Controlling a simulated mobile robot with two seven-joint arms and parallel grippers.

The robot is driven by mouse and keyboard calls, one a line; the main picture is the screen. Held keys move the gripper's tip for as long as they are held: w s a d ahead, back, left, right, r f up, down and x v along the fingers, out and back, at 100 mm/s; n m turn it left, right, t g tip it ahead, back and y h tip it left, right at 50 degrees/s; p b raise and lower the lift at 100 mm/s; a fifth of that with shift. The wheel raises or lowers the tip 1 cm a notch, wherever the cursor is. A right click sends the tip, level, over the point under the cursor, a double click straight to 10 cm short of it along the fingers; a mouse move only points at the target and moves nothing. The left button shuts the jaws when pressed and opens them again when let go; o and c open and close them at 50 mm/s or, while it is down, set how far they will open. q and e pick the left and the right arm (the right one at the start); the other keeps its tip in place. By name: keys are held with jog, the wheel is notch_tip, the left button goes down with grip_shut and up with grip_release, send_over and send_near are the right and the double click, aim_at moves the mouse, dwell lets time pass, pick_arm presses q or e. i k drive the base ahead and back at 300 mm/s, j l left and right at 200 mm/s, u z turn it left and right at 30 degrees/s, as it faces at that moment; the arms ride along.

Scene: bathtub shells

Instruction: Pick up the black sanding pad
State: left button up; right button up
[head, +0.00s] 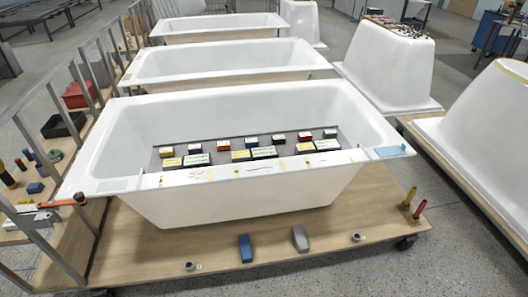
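No thing in the head view can be made out for certain as the black sanding pad. Small blocks lie in rows on a grey board (227,152) across the nearest white bathtub (250,211). Among them a dark-sided block with a pale labelled top (264,153) lies in the front row, and a small dark block (278,139) lies in the back row; they are too small to identify. A blue block (245,249) and a grey block (299,239) lie apart on the wooden platform in front of the tub. Neither of my grippers is in view.
The tub stands on a wooden platform (180,250) with castors. Red and yellow-handled tools (413,204) stand at its right corner. A metal-railed rack (60,95) with a red box (78,95) runs along the left. More tubs stand behind and at right. Grey floor (440,270) is clear at front right.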

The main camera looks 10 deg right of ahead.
aim_at(278, 140)
jog(key=i+l+u, duration=0.5)
jog(key=i, duration=0.25)
jog(key=i+l+u, duration=0.45)
jog(key=i+l, duration=0.2)
jog(key=l, duration=0.3)
